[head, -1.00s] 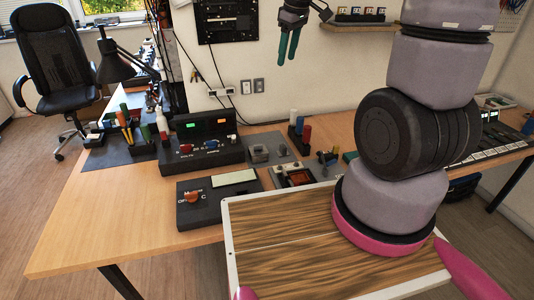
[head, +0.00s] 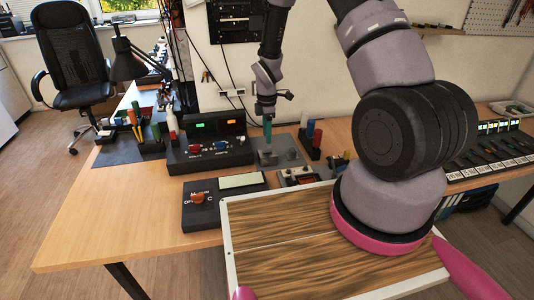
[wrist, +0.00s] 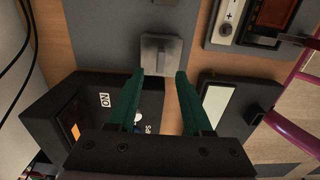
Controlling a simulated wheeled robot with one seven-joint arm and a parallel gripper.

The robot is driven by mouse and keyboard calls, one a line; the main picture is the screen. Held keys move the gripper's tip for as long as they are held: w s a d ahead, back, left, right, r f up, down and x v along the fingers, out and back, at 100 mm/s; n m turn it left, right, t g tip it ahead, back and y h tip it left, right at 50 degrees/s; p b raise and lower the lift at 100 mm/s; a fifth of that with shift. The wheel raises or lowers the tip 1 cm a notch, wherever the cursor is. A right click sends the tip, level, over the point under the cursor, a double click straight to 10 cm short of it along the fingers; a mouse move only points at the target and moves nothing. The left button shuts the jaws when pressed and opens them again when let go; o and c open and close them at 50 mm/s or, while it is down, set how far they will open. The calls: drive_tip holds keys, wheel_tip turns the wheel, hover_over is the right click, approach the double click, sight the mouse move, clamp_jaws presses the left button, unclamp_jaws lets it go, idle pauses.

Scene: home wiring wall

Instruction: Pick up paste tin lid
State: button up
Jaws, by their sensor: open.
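A small grey, square metal piece, which looks like the paste tin with its lid (wrist: 160,52), lies on a grey mat (wrist: 105,30) in the wrist view. A paler raised part shows on its top; I cannot clearly tell lid from tin. My gripper (wrist: 160,76) is open and empty, its two green fingers pointing at the near edge of the piece, one to each side. In the head view my gripper (head: 267,132) hangs pointing down above the mat, over the grey piece (head: 267,157).
A black power supply (head: 208,152) with lit displays stands left of my gripper. Red, blue and white bottles (head: 310,136) stand close on the right. A tray with a battery holder (wrist: 228,20) lies beside the mat.

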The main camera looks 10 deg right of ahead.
sight(267, 151)
wheel_tip(267, 151, down, 6)
drive_tip(key=shift+r, duration=0.1)
idle(0.4)
clamp_jaws()
